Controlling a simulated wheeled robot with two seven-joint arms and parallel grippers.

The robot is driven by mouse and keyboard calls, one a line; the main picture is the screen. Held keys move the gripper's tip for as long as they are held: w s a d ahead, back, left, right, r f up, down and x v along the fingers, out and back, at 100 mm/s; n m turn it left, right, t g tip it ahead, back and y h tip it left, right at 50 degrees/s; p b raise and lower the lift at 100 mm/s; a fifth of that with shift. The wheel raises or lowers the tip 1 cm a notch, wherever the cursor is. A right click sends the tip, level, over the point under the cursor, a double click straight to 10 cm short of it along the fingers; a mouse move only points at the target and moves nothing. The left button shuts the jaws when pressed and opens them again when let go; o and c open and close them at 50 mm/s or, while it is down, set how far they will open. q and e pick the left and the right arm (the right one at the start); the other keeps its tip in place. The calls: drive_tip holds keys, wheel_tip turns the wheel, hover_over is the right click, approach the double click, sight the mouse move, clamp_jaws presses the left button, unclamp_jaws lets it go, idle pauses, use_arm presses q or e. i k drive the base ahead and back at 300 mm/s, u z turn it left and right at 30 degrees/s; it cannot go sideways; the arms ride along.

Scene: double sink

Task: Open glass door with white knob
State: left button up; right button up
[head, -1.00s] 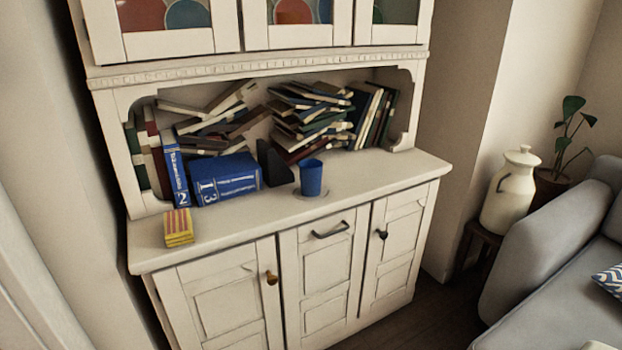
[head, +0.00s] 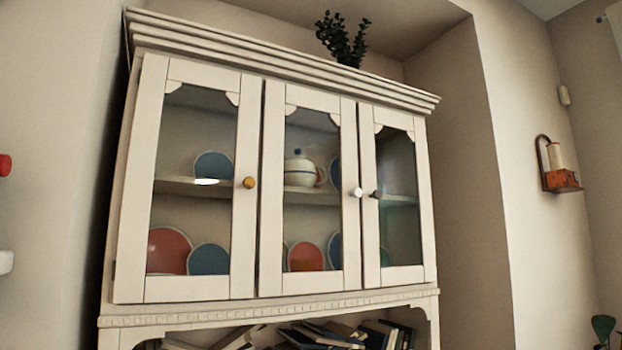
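The upper part of a cream cabinet has three glass doors, all closed. The middle glass door (head: 308,190) has a white knob (head: 356,192) on its right frame. The left glass door (head: 195,190) has a yellow-brown knob (head: 249,182). The right glass door (head: 399,200) has a dark knob (head: 376,194) on its left frame, close to the white one. Neither of my grippers is in view.
Plates and a white pot (head: 299,171) stand on shelves behind the glass. Books (head: 320,333) fill the open niche below. A dark plant (head: 343,40) stands on top. A candle sconce (head: 556,166) hangs on the right wall.

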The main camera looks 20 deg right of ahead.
sight(281, 100)
drive_tip(key=k, duration=0.4)
drive_tip(key=z, duration=1.2)
drive_tip(key=i, duration=1)
drive_tip(key=u, duration=0.35)
